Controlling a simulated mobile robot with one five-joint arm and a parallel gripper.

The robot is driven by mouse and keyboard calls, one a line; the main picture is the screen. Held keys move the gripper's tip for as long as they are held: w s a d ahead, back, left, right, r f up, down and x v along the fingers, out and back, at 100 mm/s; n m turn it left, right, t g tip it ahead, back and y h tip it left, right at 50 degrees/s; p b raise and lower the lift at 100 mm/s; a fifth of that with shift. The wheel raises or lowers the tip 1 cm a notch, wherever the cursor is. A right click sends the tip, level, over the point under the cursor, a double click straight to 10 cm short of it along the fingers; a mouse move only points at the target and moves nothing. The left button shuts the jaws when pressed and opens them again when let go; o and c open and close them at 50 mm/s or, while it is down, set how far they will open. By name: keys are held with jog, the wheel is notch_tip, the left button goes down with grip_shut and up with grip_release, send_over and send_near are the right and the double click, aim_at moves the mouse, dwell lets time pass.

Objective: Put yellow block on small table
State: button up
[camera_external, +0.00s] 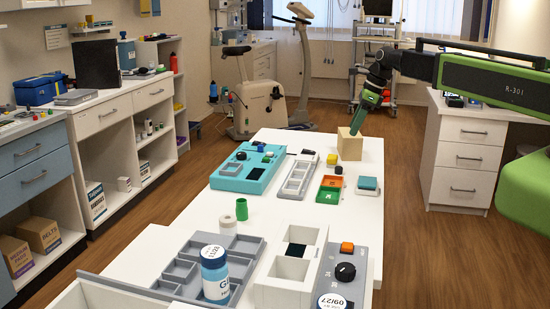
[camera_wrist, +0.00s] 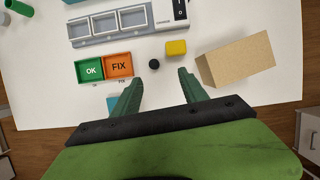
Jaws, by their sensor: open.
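The yellow block (camera_wrist: 176,47) is small and lies on the white table (camera_wrist: 60,75) in the wrist view, just beyond my right fingertip. It also shows in the external view (camera_external: 331,159), left of a tan wooden block. My gripper (camera_wrist: 160,75) is open and empty, with its two green fingers apart. In the external view my gripper (camera_external: 357,130) points down at the far end of the table, by the wooden block. I cannot tell which surface is the small table.
The wooden block (camera_wrist: 236,60) stands right of the yellow block. A small black cylinder (camera_wrist: 154,64) lies to its left, beside the green and orange OK/FIX tray (camera_wrist: 104,67). A grey tray (camera_wrist: 118,20) is beyond. Bottles and bins (camera_external: 214,272) fill the table's near end.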

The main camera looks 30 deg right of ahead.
jog(key=w+d+r+m+p, duration=0.1)
jog(key=w+d+r, duration=0.2)
jog(key=b, duration=1.6)
send_near(336, 157)
jog(key=x, duration=1)
jog(key=shift+w+d+f, duration=0.1)
jog(key=shift+d+f, duration=0.1)
jog(key=shift+r, duration=0.2)
grip_shut()
notch_tip(336, 157, up, 10)
jog(key=p, duration=1)
notch_tip(336, 157, down, 6)
jog(key=b, duration=0.6)
jog(key=shift+f, duration=0.2)
